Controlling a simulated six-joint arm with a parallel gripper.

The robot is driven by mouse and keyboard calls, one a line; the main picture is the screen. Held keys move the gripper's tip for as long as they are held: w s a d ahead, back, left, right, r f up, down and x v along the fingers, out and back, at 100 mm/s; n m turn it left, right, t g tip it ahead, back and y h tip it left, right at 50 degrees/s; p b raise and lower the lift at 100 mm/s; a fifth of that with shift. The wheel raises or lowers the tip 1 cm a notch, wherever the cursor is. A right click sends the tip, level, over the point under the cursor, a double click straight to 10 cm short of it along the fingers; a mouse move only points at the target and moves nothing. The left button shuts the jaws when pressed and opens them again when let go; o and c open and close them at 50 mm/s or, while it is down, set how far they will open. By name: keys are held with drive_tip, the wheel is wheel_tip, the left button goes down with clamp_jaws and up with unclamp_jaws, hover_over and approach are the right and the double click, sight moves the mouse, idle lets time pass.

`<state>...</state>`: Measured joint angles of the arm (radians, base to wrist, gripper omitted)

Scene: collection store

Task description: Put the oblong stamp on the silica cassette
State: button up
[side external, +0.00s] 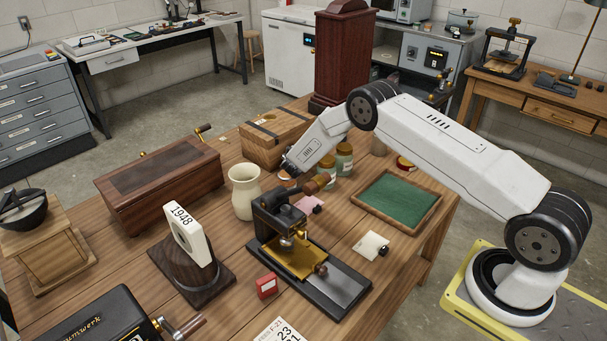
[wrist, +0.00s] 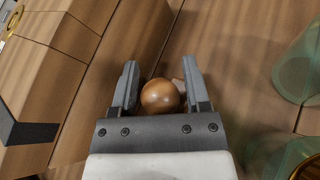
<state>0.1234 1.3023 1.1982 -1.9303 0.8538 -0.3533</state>
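My gripper (side external: 286,168) hangs low over the table behind the small black press. In the wrist view my gripper (wrist: 160,66) has its fingers apart, one on each side of a round wooden knob (wrist: 160,97). I see no clear grip on the knob; the body below it is hidden, so I cannot tell whether it is the oblong stamp. I cannot tell which thing is the silica cassette.
The black press (side external: 284,222) stands in front of my gripper. A cream jug (side external: 244,190), glass jars (side external: 344,160) and a strapped wooden box (side external: 275,135) stand close around it. A green-lined tray (side external: 397,200) lies to the right.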

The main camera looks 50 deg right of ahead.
drive_tip(key=shift+o, duration=0.5)
drive_tip(key=shift+r, duration=0.2)
drive_tip(key=v, duration=1.2)
drive_tip(key=shift+f, duration=0.1)
drive_tip(key=o, duration=0.3)
